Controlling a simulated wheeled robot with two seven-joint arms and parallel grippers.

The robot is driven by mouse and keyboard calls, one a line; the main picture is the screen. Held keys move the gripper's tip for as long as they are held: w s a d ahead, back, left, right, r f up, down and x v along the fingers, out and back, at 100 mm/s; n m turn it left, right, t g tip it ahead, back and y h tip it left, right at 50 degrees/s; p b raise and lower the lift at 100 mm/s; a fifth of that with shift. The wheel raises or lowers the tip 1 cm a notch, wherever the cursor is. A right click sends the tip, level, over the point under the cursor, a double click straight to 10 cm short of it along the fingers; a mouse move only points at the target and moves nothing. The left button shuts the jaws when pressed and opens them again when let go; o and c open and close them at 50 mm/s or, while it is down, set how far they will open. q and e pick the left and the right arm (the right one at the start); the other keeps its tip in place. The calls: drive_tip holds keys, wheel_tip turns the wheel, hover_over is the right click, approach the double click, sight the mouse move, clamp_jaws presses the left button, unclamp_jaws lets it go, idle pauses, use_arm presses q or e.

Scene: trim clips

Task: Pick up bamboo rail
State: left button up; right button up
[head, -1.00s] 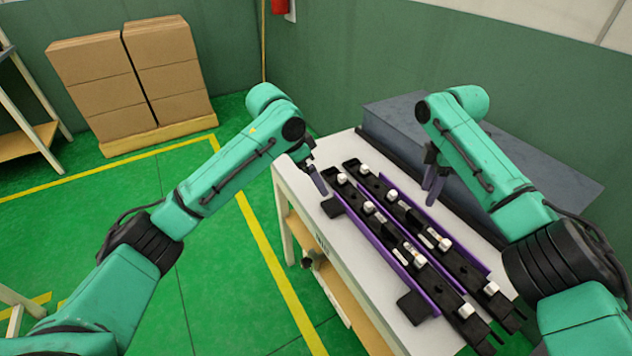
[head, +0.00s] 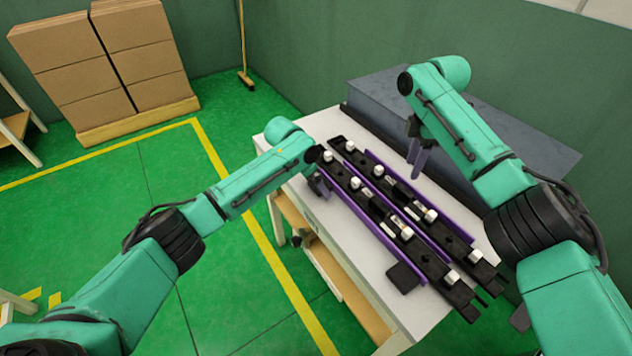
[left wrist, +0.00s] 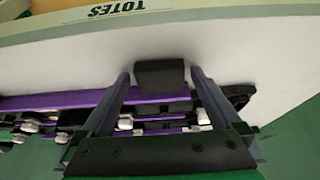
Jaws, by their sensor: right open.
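Two long black rails with white clips lie side by side on the table, the nearer one (head: 375,208) and the farther one (head: 408,192). Purple strips (head: 365,222) run along them. Nothing looks like bamboo, so I cannot tell which piece is the bamboo rail. My left gripper (head: 319,186) is low at the rails' far-left end. In the left wrist view its fingers (left wrist: 160,74) are spread, with a black block (left wrist: 160,76) appearing between them with gaps either side. My right gripper (head: 417,158) is open and empty beyond the farther rail.
The white table (head: 375,268) has a bare strip along its front edge. Another black block (head: 403,277) sits by the near end of the purple strip. A large grey box (head: 520,140) stands behind the rails.

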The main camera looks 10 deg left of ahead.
sight(404, 189)
use_arm(q)
drive_tip(key=c, duration=1.3)
use_arm(e)
drive_tip(key=shift+o, duration=1)
wheel_tip(404, 189, down, 9)
drive_tip(key=m, duration=0.5)
drive_tip(key=m+t+y, duration=0.1)
drive_tip(key=m, duration=0.4)
drive_tip(key=shift+s+m, duration=0.1)
drive_tip(key=shift+m, duration=0.2)
drive_tip(key=shift+d+r, duration=0.1)
clamp_jaws()
